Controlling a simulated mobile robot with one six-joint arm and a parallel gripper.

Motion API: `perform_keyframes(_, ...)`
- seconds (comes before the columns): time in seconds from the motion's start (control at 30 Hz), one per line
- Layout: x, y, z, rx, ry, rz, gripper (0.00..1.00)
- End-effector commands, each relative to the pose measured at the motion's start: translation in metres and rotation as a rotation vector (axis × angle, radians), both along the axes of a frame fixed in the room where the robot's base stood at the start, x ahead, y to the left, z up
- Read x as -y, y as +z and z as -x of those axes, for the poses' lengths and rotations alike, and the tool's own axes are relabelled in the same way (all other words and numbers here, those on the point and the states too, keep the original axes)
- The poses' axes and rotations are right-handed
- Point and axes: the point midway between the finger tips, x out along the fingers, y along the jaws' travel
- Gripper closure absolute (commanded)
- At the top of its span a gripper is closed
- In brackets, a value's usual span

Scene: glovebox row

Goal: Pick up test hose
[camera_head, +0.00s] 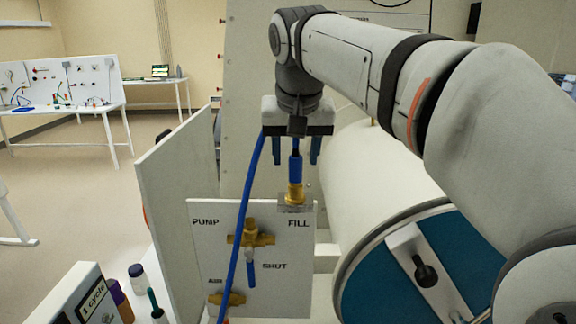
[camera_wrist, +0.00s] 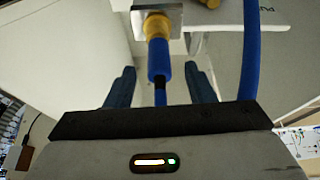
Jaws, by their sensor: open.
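The test hose (camera_head: 295,168) has a blue sleeve end seated upright on a brass fitting (camera_head: 295,193) at the FILL port of the white panel. In the wrist view the blue sleeve (camera_wrist: 159,62) lies between the two fingers, with a short black section nearer the palm. My gripper (camera_head: 296,158) points down above the fitting, open, one finger on each side of the sleeve with gaps. It also shows in the wrist view (camera_wrist: 160,72). A long blue hose length (camera_head: 242,225) hangs left of the gripper; its join to the sleeve is hidden behind the palm.
The panel (camera_head: 205,255) carries brass valves (camera_head: 250,238) marked PUMP and SHUT. A large white cylinder (camera_head: 370,185) with a blue end stands close at right. A white upright board (camera_head: 180,190) and small bottles (camera_head: 137,276) are at left.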

Motion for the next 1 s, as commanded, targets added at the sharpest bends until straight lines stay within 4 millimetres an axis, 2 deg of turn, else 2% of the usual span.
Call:
perform_keyframes(0.2, 0.001, -0.019, -0.009, -0.001, -0.004, 0.001, 0.51)
perform_keyframes(0.43, 0.002, -0.020, -0.009, 0.000, -0.004, -0.001, 0.52)
perform_keyframes(1.0, 0.002, -0.020, -0.009, 0.001, -0.005, 0.000, 0.99)
